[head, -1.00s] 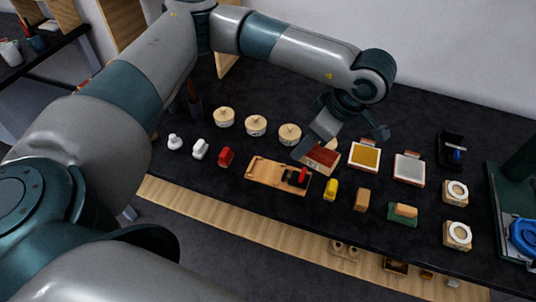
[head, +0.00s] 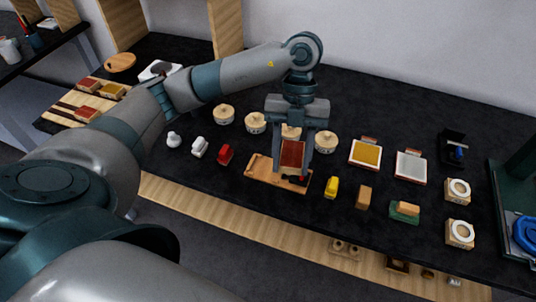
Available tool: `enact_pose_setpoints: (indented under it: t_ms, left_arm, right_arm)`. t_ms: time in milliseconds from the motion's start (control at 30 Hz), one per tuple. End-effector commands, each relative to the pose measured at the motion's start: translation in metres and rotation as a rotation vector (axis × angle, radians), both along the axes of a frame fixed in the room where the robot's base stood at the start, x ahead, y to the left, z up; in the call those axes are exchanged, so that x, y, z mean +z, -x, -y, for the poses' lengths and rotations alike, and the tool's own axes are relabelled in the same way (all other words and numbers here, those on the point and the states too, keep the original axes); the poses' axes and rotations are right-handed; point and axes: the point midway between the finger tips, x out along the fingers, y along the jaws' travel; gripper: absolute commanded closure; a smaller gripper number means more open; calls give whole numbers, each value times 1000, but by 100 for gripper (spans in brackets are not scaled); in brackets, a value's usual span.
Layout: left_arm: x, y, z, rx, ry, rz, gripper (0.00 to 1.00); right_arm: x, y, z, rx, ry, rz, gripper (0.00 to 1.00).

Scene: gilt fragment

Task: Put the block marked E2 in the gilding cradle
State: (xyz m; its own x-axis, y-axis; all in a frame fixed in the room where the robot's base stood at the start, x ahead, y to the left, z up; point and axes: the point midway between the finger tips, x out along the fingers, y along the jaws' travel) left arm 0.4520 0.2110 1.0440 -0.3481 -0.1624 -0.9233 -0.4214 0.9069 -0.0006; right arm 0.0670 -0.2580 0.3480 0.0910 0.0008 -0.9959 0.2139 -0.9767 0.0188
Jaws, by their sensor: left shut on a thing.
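My left gripper (head: 292,158) is shut on a red-brown block (head: 292,153) with a pale wooden edge. One finger stands on each side of the block. No mark on the block can be read. The block shows over the back of a wooden board-like holder (head: 260,171), which looks like the gilding cradle. A red and black piece sits at the holder's right end. Whether the block touches the holder cannot be told, and the gripper and block hide part of it. My right gripper is not in view.
Round lidded pots (head: 326,142) stand behind the holder. A yellow block (head: 331,187) and a wooden block (head: 363,196) stand to its right, a red piece (head: 225,154) to its left. A rack (head: 60,116) at the far left holds several blocks. Framed yellow and white pads lie right.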

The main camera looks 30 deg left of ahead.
Motion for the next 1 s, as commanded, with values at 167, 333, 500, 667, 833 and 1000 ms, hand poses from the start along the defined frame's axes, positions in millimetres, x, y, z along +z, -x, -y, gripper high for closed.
enact_pose_setpoints:
  t_ms: [167, 333, 500, 667, 833, 1000]
  left_arm:
    - [-7, 11, -2, 303, 3, -3, 83]
    - [-10, 20, -5, 606, 1, -2, 83]
    - [-14, 29, -9, 921, -2, 1, 83]
    - [-16, 36, -11, 1166, -2, 3, 83]
    - [-17, 40, -12, 1320, -2, 1, 83]
    - [-17, 40, -13, 1371, -2, 0, 83]
  right_arm:
    - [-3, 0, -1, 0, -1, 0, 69]
    - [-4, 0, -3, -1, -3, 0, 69]
    - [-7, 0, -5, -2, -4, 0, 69]
    - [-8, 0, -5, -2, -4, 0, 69]
    - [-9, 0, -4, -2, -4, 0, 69]
    - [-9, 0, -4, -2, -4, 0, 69]
